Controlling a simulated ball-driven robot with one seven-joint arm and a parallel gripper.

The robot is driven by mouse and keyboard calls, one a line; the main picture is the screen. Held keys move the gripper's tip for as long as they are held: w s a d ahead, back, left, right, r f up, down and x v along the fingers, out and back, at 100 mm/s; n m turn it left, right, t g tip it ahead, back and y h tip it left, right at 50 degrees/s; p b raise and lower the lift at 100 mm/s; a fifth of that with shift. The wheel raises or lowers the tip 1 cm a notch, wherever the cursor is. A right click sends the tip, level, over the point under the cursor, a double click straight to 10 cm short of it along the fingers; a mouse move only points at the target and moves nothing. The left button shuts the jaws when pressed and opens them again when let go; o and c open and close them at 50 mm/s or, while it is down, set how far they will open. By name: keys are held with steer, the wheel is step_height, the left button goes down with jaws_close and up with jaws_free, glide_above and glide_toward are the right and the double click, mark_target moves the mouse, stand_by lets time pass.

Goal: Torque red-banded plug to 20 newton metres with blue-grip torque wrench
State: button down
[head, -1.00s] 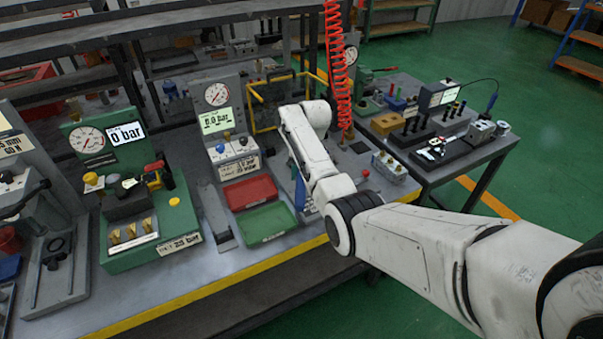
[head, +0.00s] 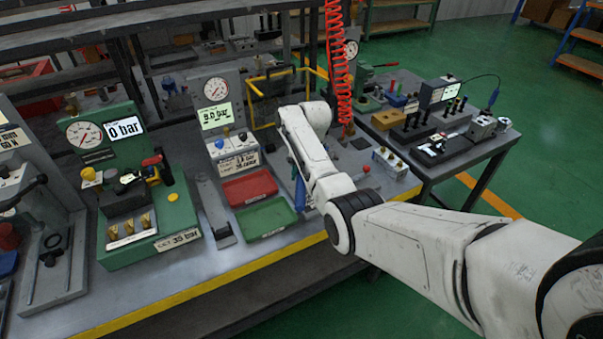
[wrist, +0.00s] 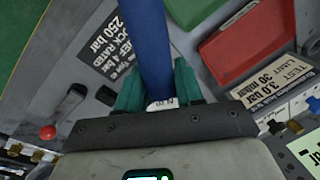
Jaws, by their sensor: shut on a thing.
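The torque wrench's blue grip (wrist: 148,45) runs from the top of the wrist view down between my gripper's teal fingers. My gripper (wrist: 158,90) is shut on it. A small white label shows at the grip's lower end, just in front of the dark palm; the rest of the wrench is hidden. I cannot make out the red-banded plug in either view.
A red tray (head: 249,186) and a green tray (head: 266,217) lie left of my arm. A gauge stand (head: 217,110) with a lit screen stands behind them. A green test rig (head: 145,215) is further left. A red-ball lever (wrist: 47,132) shows in the wrist view.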

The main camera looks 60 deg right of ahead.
steer(key=shift+f, duration=0.1)
steer(key=shift+w, duration=0.1)
stand_by(0.4)
steer(key=shift+w+a+m, duration=0.25)
steer(key=shift+w+m, duration=0.2)
steer(key=shift+w, duration=0.05)
steer(key=shift+w+a+m, duration=0.2)
steer(key=shift+w+m, duration=0.25)
steer(key=shift+w, duration=0.05)
steer(key=shift+b, duration=0.3)
steer(key=shift+w+a+m, duration=0.15)
steer(key=shift+w+m, duration=0.15)
steer(key=shift+w, duration=0.05)
steer(key=shift+w+a+m+b, duration=0.2)
steer(key=shift+w+m+b, duration=0.35)
steer(key=shift+w+m, duration=0.2)
steer(key=shift+w+h, duration=0.2)
steer(key=shift+h, duration=0.1)
